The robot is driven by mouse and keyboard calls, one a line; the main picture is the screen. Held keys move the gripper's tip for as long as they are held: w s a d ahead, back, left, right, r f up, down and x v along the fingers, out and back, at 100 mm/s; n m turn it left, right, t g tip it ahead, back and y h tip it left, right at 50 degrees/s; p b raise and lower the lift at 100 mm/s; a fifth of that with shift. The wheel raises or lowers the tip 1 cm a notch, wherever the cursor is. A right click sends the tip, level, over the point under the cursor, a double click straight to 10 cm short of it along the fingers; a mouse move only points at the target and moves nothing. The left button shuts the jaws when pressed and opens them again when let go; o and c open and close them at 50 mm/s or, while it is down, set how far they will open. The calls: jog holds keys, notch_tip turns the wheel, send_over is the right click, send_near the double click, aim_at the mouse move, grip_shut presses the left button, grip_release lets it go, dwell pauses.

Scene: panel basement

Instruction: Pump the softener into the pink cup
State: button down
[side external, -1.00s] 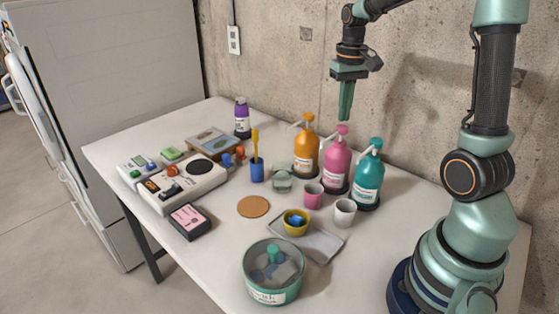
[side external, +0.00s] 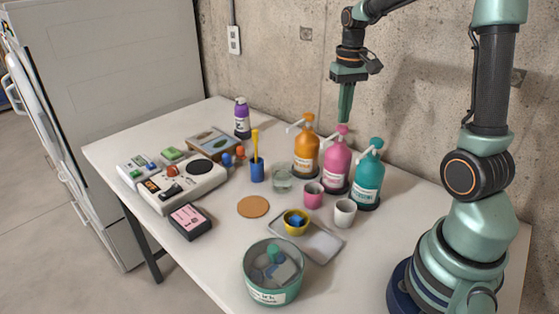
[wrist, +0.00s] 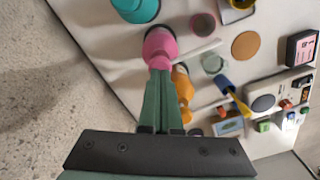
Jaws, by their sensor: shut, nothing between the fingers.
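My gripper (side external: 346,116) is shut and empty, pointing down over the pump head of the pink pump bottle (side external: 336,164). I cannot tell whether the fingertips touch the head. In the wrist view my gripper (wrist: 161,75) covers part of the pink bottle (wrist: 158,46). The pink cup (side external: 313,201) stands upright in front of the pink bottle, below its spout side; it also shows in the wrist view (wrist: 203,25). An orange pump bottle (side external: 305,153) stands to the left and a teal one (side external: 368,180) to the right. I cannot read which label says softener.
A white cup (side external: 344,219) stands right of the pink cup. A yellow cup (side external: 296,227) sits on a grey tray (side external: 322,243). A glass (side external: 281,180), a cork coaster (side external: 253,207) and a round tub (side external: 272,292) stand nearby. A concrete wall (side external: 270,70) rises behind.

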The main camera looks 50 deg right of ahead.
jog(key=shift+f, duration=1.25)
jog(key=shift+r, duration=1.55)
jog(key=shift+f, duration=0.1)
jog(key=shift+f, duration=1.4)
jog(key=shift+r, duration=1.5)
